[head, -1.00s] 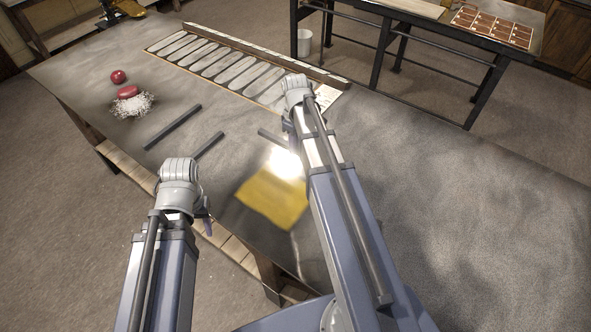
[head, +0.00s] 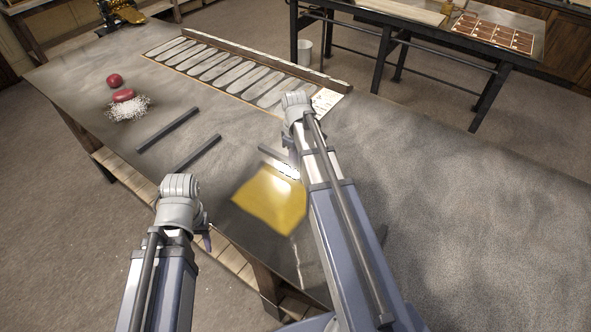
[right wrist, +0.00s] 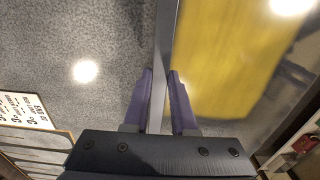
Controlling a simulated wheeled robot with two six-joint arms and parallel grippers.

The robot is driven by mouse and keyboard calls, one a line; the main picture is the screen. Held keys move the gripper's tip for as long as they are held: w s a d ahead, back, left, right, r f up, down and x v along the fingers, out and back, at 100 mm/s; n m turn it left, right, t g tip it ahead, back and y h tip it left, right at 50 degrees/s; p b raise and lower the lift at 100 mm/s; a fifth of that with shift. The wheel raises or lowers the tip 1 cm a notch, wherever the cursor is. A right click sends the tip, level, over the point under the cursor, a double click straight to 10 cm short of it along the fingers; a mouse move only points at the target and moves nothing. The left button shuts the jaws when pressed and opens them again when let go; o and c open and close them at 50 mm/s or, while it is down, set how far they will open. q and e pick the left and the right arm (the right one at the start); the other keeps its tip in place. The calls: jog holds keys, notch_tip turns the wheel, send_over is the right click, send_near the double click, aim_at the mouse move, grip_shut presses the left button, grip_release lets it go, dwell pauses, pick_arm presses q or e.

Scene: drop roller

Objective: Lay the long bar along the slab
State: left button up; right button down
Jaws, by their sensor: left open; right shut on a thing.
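The yellow slab (head: 270,200) lies on the dark table, left of my right arm. A long grey bar (head: 275,157) runs along its far right edge and passes behind my right arm. My right gripper (right wrist: 161,73) is shut on this bar (right wrist: 166,35), seen between its purple fingers in the right wrist view, with the slab (right wrist: 225,60) close on the right. I cannot tell whether the bar touches the table. In the head view, my right arm mostly hides the right fingers. My left gripper (head: 207,236) is open, low at the near table edge, left of the slab.
Two dark bars (head: 168,130) (head: 197,152) lie left of the slab. A red ball (head: 114,80) and a red piece (head: 123,95) above white powder (head: 128,108) are further left. A board with oval marks (head: 215,66) lies at the back. The right tabletop is clear.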

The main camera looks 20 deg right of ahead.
jog(key=shift+f+b, duration=1.5)
jog(key=shift+f, duration=0.25)
jog(key=shift+f, duration=0.15)
jog(key=c, duration=0.7)
grip_release()
jog(key=shift+r, duration=0.2)
notch_tip(320, 180, up, 12)
jog(key=p, duration=1.2)
jog(key=s+a, duration=0.5)
jog(key=a, duration=0.2)
jog(key=s+a+m, duration=0.1)
jog(key=s+a, duration=0.5)
jog(key=a, duration=0.2)
jog(key=s+a+m+h, duration=0.1)
jog(key=s+a, duration=0.4)
jog(key=a, duration=0.2)
jog(key=shift+s+a, duration=0.3)
jog(key=shift+a, duration=0.1)
